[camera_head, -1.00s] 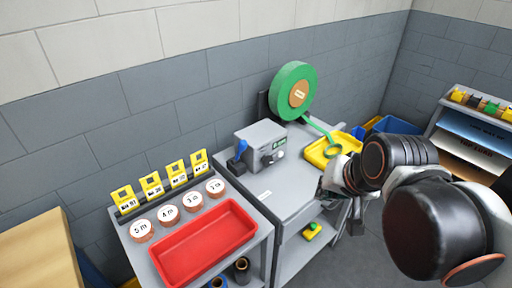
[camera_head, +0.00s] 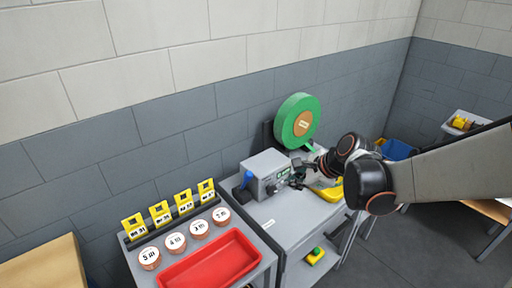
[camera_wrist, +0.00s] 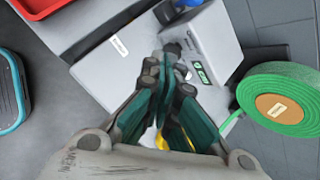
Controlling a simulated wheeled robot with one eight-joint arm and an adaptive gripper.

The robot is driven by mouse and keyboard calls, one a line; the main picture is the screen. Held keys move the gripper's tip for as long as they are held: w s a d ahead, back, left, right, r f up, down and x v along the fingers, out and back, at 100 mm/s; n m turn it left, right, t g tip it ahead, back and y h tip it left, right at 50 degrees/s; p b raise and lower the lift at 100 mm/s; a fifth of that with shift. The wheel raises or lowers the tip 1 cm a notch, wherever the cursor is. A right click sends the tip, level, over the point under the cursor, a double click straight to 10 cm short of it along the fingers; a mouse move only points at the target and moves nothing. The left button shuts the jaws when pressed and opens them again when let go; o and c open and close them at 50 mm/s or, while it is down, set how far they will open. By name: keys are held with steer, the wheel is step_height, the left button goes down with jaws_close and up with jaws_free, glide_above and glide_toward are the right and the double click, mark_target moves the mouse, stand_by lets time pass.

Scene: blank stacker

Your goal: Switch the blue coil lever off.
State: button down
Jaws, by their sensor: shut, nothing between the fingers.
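The blue lever (camera_head: 247,179) stands upright on the left side of the grey machine box (camera_head: 262,162) on the cart top. In the wrist view part of the blue lever (camera_wrist: 187,4) shows at the top edge, beyond the box (camera_wrist: 212,32). My gripper (camera_head: 298,174) is at the right of the box's front face, close to its knob and small green display. In the wrist view my gripper (camera_wrist: 172,58) has its fingers together and empty, over the front of the box. Whether it touches the knob is unclear. The lever is apart from my fingers.
A red tray (camera_head: 212,262), several labelled coils and yellow tags are at left. The cart top (camera_head: 285,216) in front of the box is mostly bare.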

steer(key=w+m, duration=0.1)
steer(key=w+f+m, duration=0.1)
steer(key=w+f+m+y+p, duration=0.1)
steer(key=shift+a, duration=0.3)
steer(key=b, duration=0.5)
glide_toward(245, 182)
steer(key=shift+w+d+f, duration=0.15)
steer(key=shift+w+f, duration=0.1)
steer(key=shift+f, duration=0.45)
steer(key=shift+w+d+f, duration=0.2)
steer(key=shift+w+f, duration=0.05)
steer(key=shift+f, duration=0.5)
steer(key=shift+w+d+f, duration=0.15)
steer(key=shift+w+f, duration=0.1)
steer(key=shift+f, duration=0.45)
steer(key=shift+w+a+r+g+h+p, duration=0.2)
steer(key=shift+w+r+g+h+p, duration=0.15)
steer(key=shift+p, duration=0.3)
